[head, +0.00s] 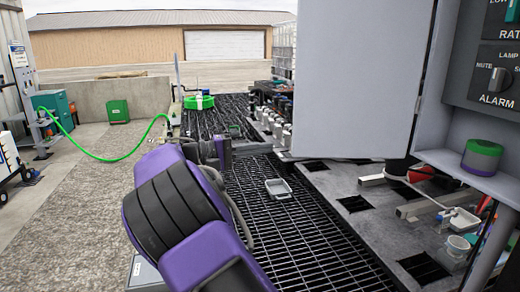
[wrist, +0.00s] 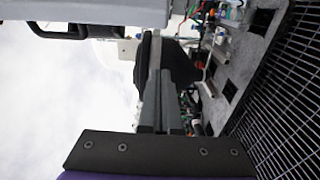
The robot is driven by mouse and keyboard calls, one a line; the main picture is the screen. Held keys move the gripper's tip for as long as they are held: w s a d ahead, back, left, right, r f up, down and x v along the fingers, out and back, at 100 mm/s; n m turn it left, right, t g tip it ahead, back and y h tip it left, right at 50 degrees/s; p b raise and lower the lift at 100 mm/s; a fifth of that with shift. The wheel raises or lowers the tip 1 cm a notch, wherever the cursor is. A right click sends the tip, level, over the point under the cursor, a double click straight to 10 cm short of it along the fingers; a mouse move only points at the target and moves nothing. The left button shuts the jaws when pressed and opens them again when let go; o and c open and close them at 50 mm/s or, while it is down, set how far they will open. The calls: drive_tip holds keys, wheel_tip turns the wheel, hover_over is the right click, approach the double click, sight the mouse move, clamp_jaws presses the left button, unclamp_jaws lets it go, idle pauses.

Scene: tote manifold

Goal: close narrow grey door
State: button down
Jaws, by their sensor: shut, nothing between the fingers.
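The narrow grey door (head: 361,75) stands open in the head view as a tall, plain light-grey panel, swung out from the grey cabinet (head: 462,130) on the right. In the wrist view, which is turned sideways, a grey panel with a black handle, apparently this door (wrist: 110,10), runs along the top left. My gripper (wrist: 160,95) is shut and empty, with the panel beyond its fingers and apart from them. In the head view my purple arm reaches forward to the left of the door; the fingers cannot be made out there.
A control panel with knobs (head: 497,75) is on the cabinet. Below the door, a grey bench (head: 350,205) holds metal bars and cups. A small grey tray (head: 278,188) lies on the black grating, which is otherwise mostly clear.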

drive_tip(key=s+d, duration=0.2)
drive_tip(key=d, duration=0.3)
drive_tip(key=shift+s+d, duration=0.3)
drive_tip(key=shift+d, duration=0.1)
drive_tip(key=shift+s, duration=0.1)
